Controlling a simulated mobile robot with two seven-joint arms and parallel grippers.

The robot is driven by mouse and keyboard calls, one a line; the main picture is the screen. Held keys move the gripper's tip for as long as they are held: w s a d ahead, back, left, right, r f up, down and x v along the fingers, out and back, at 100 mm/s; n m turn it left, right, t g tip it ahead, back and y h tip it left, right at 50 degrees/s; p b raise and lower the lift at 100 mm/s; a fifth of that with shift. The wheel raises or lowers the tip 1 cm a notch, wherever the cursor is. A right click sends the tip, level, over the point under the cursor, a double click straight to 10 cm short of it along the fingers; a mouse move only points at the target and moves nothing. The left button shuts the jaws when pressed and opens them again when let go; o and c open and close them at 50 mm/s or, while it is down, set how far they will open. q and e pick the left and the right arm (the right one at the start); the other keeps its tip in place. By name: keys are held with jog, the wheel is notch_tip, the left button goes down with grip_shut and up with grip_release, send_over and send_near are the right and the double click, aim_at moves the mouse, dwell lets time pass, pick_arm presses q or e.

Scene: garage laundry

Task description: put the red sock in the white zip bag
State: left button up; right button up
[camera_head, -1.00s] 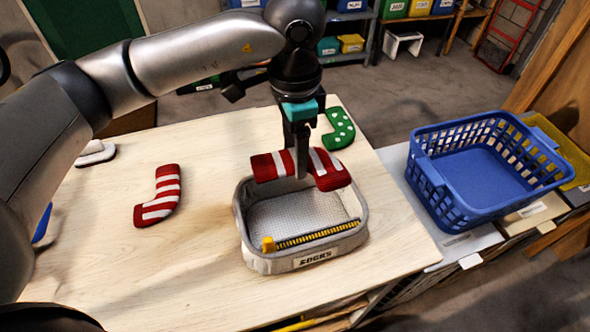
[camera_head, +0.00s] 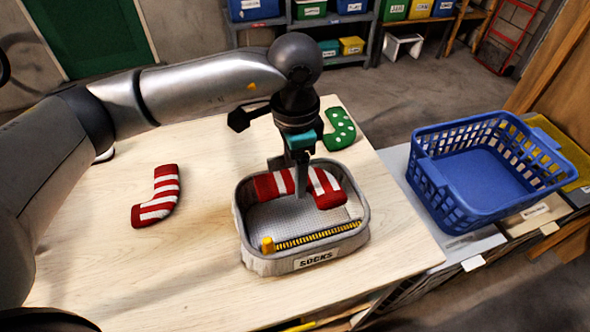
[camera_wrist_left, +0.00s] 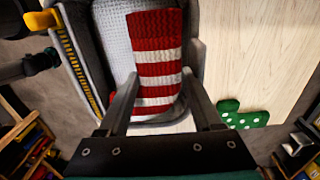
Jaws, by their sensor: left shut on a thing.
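A red sock with white stripes (camera_head: 325,188) is held by my left gripper (camera_head: 301,190), low within the rim of the white zip bag (camera_head: 243,232). In the left wrist view the striped sock (camera_wrist_left: 155,45) lies between the two fingers of the gripper (camera_wrist_left: 160,92). The bag is open, with a mesh floor, a yellow zip along its near side and a "SOCKS" label. I cannot tell whether the sock touches the bag's floor. A second red striped sock (camera_head: 157,196) lies on the table left of the bag. My right gripper is not in view.
A green sock with white dots (camera_head: 339,129) lies on the table (camera_head: 130,270) behind the bag. A blue basket (camera_head: 450,205) stands to the right on a lower surface. The table's front left is clear.

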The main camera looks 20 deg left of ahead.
pick_arm(q)
jog(key=shift+f+b, duration=0.35)
jog(key=shift+b, duration=0.1)
jog(key=o, duration=1.1)
jog(key=shift+c, duration=0.2)
jog(key=shift+r, duration=0.1)
jog(key=shift+r+p, duration=0.4)
jog(key=shift+p, duration=0.35)
notch_tip(320, 180, up, 12)
jog(key=p, duration=0.1)
jog(key=shift+r, duration=0.15)
